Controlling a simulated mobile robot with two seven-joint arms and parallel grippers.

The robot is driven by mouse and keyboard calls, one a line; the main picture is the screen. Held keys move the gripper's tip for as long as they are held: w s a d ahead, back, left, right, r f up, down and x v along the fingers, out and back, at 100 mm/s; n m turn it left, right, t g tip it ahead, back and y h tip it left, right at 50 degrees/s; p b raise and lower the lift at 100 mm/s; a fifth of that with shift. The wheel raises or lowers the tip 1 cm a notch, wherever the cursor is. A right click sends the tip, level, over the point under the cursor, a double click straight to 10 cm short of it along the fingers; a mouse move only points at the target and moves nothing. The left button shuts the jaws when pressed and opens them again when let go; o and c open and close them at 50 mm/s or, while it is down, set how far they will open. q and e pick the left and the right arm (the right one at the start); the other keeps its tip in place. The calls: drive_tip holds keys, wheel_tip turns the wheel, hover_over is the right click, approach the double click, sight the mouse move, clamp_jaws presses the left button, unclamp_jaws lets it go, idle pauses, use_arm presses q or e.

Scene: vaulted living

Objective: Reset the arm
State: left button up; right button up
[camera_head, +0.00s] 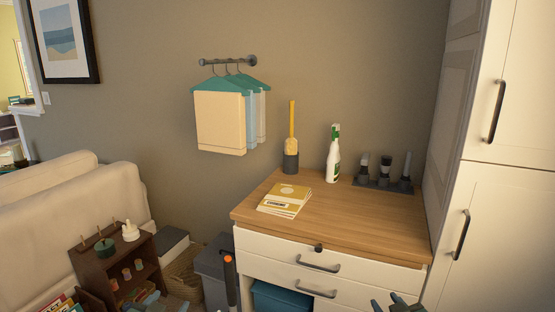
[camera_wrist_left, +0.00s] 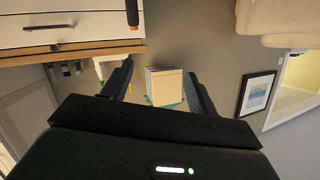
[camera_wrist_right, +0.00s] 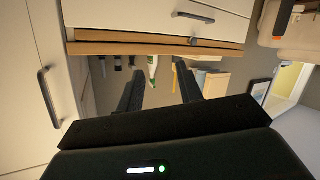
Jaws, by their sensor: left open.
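My left gripper (camera_head: 155,302) is at the lower edge of the head view, in front of the dark shelf unit. In the left wrist view its two fingers (camera_wrist_left: 159,68) stand apart with nothing between them. My right gripper (camera_head: 398,304) is at the lower edge of the head view, in front of the drawer cabinet. In the right wrist view its fingers (camera_wrist_right: 160,68) are also apart and empty. Both arms are mostly out of the head view.
A white cabinet with a wooden top (camera_head: 345,220) holds booklets (camera_head: 284,199), a green-and-white bottle (camera_head: 333,155) and a brush holder (camera_head: 290,162). A tall cupboard (camera_head: 505,200) stands right. A dark shelf unit (camera_head: 150,262), orange-tipped handle (camera_head: 230,280) and grey bin (camera_head: 212,270) stand left.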

use_arm(q)
drive_tip(key=s+d+f+g+h, duration=0.1)
drive_tip(key=s+d+f, duration=0.2)
drive_tip(key=s, duration=0.6)
drive_tip(key=s+d+f+g, duration=0.1)
drive_tip(key=s+d+f, duration=0.2)
drive_tip(key=s, duration=0.6)
drive_tip(key=s+d+f+g+h, duration=0.1)
drive_tip(key=s+d+f+g, duration=0.1)
drive_tip(key=s+d, duration=0.3)
drive_tip(key=s+f, duration=0.1)
drive_tip(key=s, duration=0.3)
drive_tip(key=shift+d+f+n+h, duration=0.25)
drive_tip(key=shift+d+n+h, duration=0.05)
drive_tip(key=shift+n, duration=0.1)
use_arm(e)
drive_tip(key=s+a+f+g+y, duration=0.1)
drive_tip(key=s+a+f, duration=0.2)
drive_tip(key=s, duration=0.6)
drive_tip(key=s+a+f+g, duration=0.1)
drive_tip(key=s+a+f, duration=0.2)
drive_tip(key=s, duration=0.6)
drive_tip(key=s+a+f+g+y, duration=0.1)
drive_tip(key=s+a+f+g, duration=0.1)
drive_tip(key=s+a, duration=0.3)
drive_tip(key=s+f, duration=0.1)
drive_tip(key=s, duration=0.3)
drive_tip(key=shift+a+f+m+y, duration=0.25)
drive_tip(key=shift+a+m+y, duration=0.05)
drive_tip(key=shift+m, duration=0.1)
